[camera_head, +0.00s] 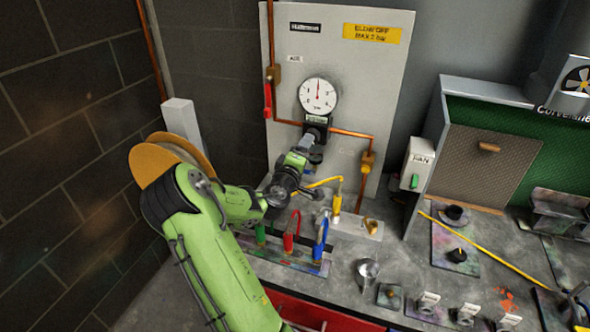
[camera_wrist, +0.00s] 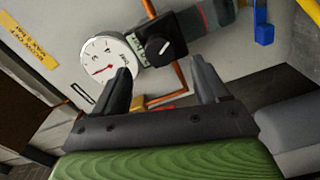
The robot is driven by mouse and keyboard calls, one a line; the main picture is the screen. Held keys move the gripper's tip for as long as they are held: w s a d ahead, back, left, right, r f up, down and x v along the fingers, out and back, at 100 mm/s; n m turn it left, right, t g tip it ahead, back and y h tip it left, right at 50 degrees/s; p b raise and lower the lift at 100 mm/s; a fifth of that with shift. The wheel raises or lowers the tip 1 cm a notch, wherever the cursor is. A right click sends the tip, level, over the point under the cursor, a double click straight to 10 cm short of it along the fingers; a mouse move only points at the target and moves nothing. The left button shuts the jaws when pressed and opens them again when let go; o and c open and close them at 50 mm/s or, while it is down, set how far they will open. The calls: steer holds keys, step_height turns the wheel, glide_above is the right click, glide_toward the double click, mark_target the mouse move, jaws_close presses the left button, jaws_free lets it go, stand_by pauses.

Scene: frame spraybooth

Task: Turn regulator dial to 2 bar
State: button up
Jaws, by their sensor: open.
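The round white pressure gauge (camera_head: 317,96) is on the grey panel, its red needle pointing about straight up in the head view; I cannot read the value surely. It also shows in the wrist view (camera_wrist: 103,58). The black regulator dial (camera_wrist: 158,47) with a pale pointer mark sits beside the gauge in the wrist view. In the head view the regulator (camera_head: 316,124) is partly hidden by my gripper (camera_head: 306,143), just below it. In the wrist view my gripper (camera_wrist: 163,80) is open and empty, the dial beyond the gap between its fingertips, seemingly apart from them.
Copper pipes run beside the regulator, with a red-handled valve (camera_head: 267,98) at left. A FAN switch box (camera_head: 418,164) is at right. Below stand green, red and blue hooked items (camera_head: 290,232) and a yellow one (camera_head: 336,200) on the bench.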

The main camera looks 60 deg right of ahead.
steer(key=s+a+b, duration=0.1)
steer(key=a+b, duration=0.1)
steer(key=a, duration=0.7)
steer(key=shift+s+a, duration=0.3)
steer(key=shift+a, duration=0.1)
steer(key=w+a+f+m+t+y, duration=0.1)
steer(key=a+f+m+y, duration=0.15)
steer(key=a+y, duration=0.55)
steer(key=w+a+f+m+t+y, duration=0.1)
steer(key=a+f+m+y, duration=0.2)
steer(key=a, duration=0.8)
steer(key=s+a+r+n+y, duration=0.3)
steer(key=s+a, duration=0.1)
steer(key=a, duration=0.6)
steer(key=s+a+r+n+y, duration=0.3)
steer(key=s+a, duration=0.2)
steer(key=a, duration=0.5)
steer(key=shift+s+r+n+t+y, duration=0.25)
steer(key=shift+n+t+y, duration=0.1)
steer(key=shift+t+y, duration=0.05)
